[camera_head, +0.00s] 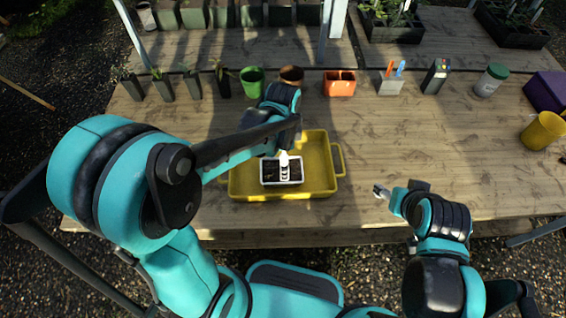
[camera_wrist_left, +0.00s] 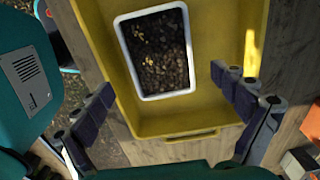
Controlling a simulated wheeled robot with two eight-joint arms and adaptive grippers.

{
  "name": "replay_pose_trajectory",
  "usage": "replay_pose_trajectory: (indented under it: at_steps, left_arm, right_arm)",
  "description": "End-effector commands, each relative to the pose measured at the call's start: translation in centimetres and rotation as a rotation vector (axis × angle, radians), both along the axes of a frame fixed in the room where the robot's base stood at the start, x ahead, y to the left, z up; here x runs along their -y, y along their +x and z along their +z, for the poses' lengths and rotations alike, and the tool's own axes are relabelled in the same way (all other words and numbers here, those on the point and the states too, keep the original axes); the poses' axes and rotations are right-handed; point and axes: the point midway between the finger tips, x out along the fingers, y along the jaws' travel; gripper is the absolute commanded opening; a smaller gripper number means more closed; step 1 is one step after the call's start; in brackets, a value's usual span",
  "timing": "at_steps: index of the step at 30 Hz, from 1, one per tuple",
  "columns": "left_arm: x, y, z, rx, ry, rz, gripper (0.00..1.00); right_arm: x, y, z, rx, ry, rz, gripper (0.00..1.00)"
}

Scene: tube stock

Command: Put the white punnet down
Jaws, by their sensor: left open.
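The white punnet (camera_head: 282,185) is a small rectangular box filled with dark soil. It sits inside the yellow tray (camera_head: 319,160), near its front wall in the head view. It also shows in the left wrist view (camera_wrist_left: 167,96), upright in the tray, with no finger touching it that I can see. My left gripper (camera_wrist_left: 162,80) is open and empty above the tray, its two fingers spread wide apart. In the head view my left arm partly covers the tray and the punnet's far edge. My right gripper (camera_head: 381,191) hangs near the table's front edge, away from the tray; its fingers are too small to read.
Along the table's back stand a green pot (camera_head: 252,81), a brown pot (camera_head: 292,76), an orange container (camera_head: 340,83), a grey tool holder (camera_head: 391,85) and a green-lidded jar (camera_head: 491,81). A yellow pot (camera_head: 542,131) is at far right. The table's middle right is clear.

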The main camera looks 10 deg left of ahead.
Motion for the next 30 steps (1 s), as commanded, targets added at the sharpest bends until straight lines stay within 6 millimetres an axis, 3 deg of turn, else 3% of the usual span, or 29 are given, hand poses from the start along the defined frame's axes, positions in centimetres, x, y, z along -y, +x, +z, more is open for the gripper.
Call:
replay_pose_trajectory:
  at_steps: [1, 6, 14, 24, 30]
  left_arm:
    - [0.0, 0.0, 1.5, 0.000, 0.000, 0.000, 0.97]
    - [0.0, 0.0, 4.3, 0.000, 0.000, 0.000, 0.97]
    - [-0.5, -0.7, 6.4, 0.039, -0.006, 0.079, 0.97]
    - [-4.0, -5.8, 11.0, 0.359, -0.170, 0.772, 0.97]
    - [-5.3, -7.9, 11.7, 0.492, -0.320, 1.095, 0.97]
  right_arm:
    - [0.0, 0.0, 0.8, 0.000, 0.000, 0.000, 0.63]
    - [0.0, 0.0, 1.7, 0.000, 0.000, 0.000, 0.63]
    - [0.0, 0.0, 2.1, 0.000, 0.000, 0.000, 0.63]
    - [0.0, 0.0, 2.0, 0.000, 0.000, 0.000, 0.63]
    - [0.0, 0.0, 2.0, 0.000, 0.000, 0.000, 0.63]
